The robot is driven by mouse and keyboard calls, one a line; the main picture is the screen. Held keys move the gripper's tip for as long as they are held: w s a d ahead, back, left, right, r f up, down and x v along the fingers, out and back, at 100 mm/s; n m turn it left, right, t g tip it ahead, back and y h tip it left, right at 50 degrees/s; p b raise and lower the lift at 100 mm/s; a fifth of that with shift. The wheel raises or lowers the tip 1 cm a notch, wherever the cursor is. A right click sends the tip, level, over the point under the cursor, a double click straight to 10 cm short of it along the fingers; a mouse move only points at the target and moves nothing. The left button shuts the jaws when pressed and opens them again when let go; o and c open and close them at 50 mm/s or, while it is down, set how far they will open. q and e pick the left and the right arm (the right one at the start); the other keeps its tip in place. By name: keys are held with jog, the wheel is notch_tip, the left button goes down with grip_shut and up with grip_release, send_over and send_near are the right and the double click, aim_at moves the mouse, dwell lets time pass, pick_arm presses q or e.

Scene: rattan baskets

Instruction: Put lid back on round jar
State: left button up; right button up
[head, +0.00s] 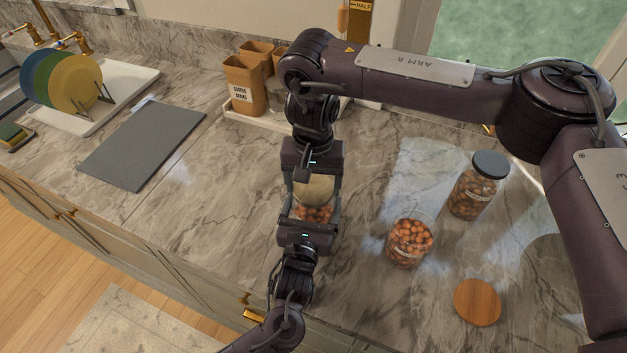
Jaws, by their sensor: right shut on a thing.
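A clear jar of round orange-brown pieces (313,214) stands between my two grippers, partly hidden by them. A pale tan round lid (315,187) is at its top; I cannot tell whether it is seated or just above the rim. My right gripper (313,179) comes down from above and is shut on the lid. My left gripper (312,211) reaches in from the front, with its fingers beside the jar; whether they press on it is not clear.
An open jar (409,241) of similar pieces stands to the right, near a brown wooden disc (478,302). A dark-lidded jar (477,186) is behind. Brown canisters (245,85), a grey mat (143,144) and a plate tray (137,84) lie left.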

jog(key=shift+r, duration=0.1)
jog(key=o, duration=1)
jog(key=shift+r, duration=2.2)
jog(key=shift+c, duration=0.4)
